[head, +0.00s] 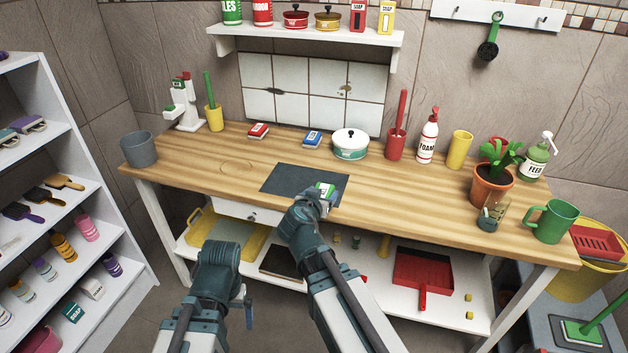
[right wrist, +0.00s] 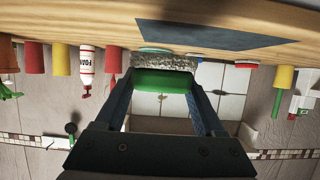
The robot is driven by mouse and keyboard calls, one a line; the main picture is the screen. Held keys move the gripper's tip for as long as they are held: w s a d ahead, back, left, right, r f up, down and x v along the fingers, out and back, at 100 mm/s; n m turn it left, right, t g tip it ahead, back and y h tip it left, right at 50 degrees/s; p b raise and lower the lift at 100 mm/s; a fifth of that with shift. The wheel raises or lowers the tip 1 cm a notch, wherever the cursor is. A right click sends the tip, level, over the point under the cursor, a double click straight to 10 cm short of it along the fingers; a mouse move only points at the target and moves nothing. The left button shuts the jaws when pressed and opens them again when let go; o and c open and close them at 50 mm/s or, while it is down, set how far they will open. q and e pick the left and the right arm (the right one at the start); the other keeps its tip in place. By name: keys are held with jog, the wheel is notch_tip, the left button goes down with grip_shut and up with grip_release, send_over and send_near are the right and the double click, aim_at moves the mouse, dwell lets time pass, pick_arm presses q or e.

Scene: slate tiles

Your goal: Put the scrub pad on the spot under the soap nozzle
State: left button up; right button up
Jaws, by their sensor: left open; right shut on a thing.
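The scrub pad (head: 325,188), green with a rough grey face, is between the fingers of my right gripper (head: 322,200). The right wrist view, which is upside down, shows the pad's green side (right wrist: 162,81) between both fingers. My right gripper is shut on it above the dark mat, apart from the table top as far as I can tell. A white dispenser stand (head: 183,110) with green and red parts, seemingly the soap nozzle, stands at the table's back left. The spot under it is too small to make out. My left gripper (head: 249,308) is open and empty, low in front of the table.
The dark mat (head: 285,180) lies mid-table. A yellow cup with a green handle (head: 214,117) stands just right of the dispenser, and a grey cup (head: 139,147) at the left end. Red (head: 258,131) and blue (head: 312,139) blocks lie behind the mat. The table's left middle is clear.

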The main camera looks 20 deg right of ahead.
aim_at(323, 195)
jog(key=shift+s, duration=0.55)
notch_tip(323, 195, up, 13)
jog(key=p, duration=1.3)
jog(key=shift+r, duration=0.15)
